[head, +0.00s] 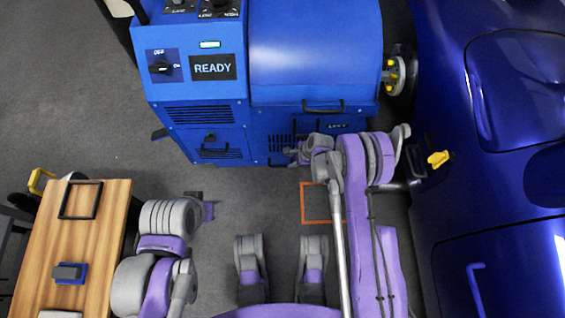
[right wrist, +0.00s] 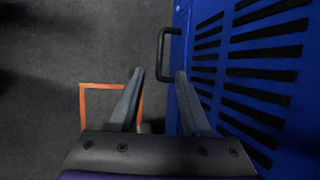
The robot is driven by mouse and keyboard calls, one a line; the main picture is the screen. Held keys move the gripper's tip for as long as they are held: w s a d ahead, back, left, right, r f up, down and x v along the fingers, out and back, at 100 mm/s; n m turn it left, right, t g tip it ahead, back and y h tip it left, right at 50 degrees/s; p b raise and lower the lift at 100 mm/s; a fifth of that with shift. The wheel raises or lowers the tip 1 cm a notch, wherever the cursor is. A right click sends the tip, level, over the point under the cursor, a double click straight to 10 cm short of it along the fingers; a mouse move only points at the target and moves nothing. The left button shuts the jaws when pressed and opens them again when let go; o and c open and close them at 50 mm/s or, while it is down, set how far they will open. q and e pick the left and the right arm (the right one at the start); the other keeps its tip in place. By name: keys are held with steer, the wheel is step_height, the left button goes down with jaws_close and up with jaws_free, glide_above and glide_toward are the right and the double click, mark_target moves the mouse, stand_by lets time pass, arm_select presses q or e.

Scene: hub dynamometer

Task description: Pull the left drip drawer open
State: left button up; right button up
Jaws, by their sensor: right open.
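The blue dynamometer cabinet (head: 190,95) stands at the back. A vented front panel (head: 281,145) low on it carries a black bar handle (head: 277,162); I take it for the drip drawer front, seen flush with the cabinet. In the right wrist view the black handle (right wrist: 162,55) sticks out from the vented blue panel (right wrist: 250,60). My right gripper (head: 291,152) is open there; in the wrist view its fingertips (right wrist: 159,73) lie either side of the handle's near end, and contact cannot be told. My left gripper (head: 207,208) is low at left, its jaws unclear.
A wooden bench (head: 105,225) stands at lower left. A dark blue car body (head: 480,190) fills the right side. An orange square outline (head: 303,203) marks the floor. Grey floor (head: 75,90) is open left of the cabinet.

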mark_target(280, 166)
steer(key=b+x, duration=0.2)
steer(key=x, duration=0.8)
steer(key=shift+a+f+b, duration=0.1)
steer(key=shift+f+b, duration=0.15)
steer(key=shift+b, duration=0.05)
jaws_close()
stand_by(1.0)
